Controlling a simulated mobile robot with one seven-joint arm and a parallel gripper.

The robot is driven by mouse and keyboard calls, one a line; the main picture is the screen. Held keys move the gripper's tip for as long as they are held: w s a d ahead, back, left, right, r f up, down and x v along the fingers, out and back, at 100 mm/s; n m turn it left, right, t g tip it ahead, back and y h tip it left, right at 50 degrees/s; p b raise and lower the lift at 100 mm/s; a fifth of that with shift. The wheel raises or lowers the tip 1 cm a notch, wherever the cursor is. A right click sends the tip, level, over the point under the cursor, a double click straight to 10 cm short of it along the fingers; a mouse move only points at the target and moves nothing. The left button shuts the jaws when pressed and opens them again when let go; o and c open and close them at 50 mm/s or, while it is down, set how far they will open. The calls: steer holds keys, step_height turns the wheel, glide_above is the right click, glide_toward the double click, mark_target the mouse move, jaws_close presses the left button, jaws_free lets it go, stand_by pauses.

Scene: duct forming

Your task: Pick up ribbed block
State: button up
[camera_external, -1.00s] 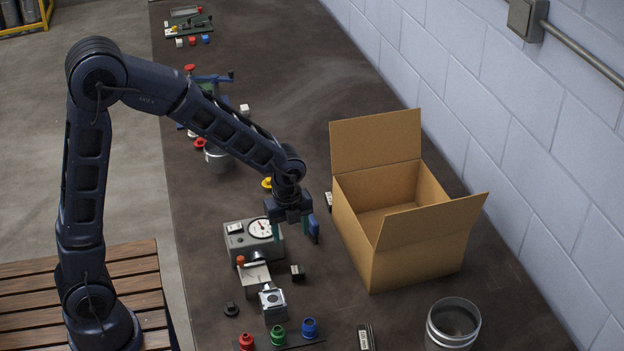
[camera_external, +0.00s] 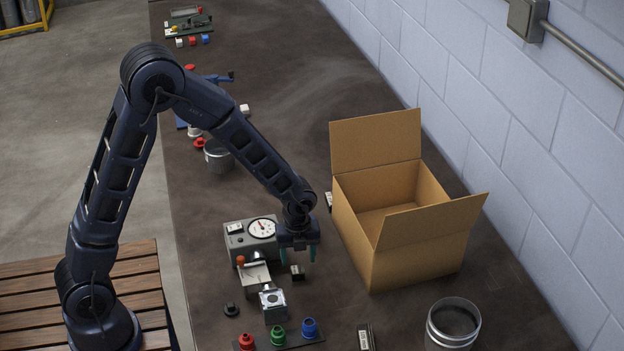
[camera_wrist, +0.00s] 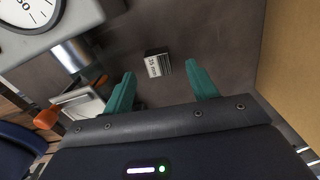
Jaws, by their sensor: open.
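The fingers also show in the wrist view (camera_wrist: 160,76), the left one and the right one well spread.
A gauge device (camera_external: 240,240) stands close on the left, with a clamp-like metal piece (camera_external: 272,303) in front. An open cardboard box (camera_external: 415,262) stands on the right. Red, green and blue knobs (camera_external: 278,336) and a metal can (camera_external: 453,325) are nearer the front.

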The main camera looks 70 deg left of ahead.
mark_target(298, 269)
steer(key=shift+s+d+f, duration=0.1)
steer(key=shift+f, duration=1.1)
steer(key=shift+s+d+f, duration=0.1)
steer(key=shift+f, duration=1.05)
steer(key=shift+c, duration=0.2)
steer(key=c, duration=1.1)
